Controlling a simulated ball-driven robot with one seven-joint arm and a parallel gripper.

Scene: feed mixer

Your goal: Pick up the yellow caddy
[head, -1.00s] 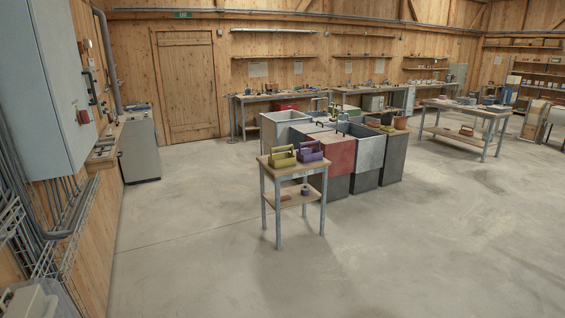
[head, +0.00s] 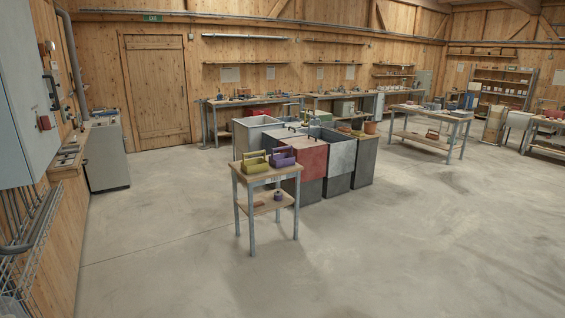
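The yellow caddy (head: 254,163) is an olive-yellow open box with a carrying handle. It stands upright on the left part of the top of a small wooden-topped table (head: 240,175) with grey legs, left of the picture's middle. A purple caddy (head: 282,158) of like shape stands close on its right; I cannot tell whether they touch. My gripper is not in view, and the table is some way off across the floor.
Red and grey bins (head: 307,160) stand right behind the small table. A grey cabinet (head: 106,157) stands at the left wall. Workbenches (head: 432,122) line the back and right. The concrete floor (head: 330,260) in front is clear.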

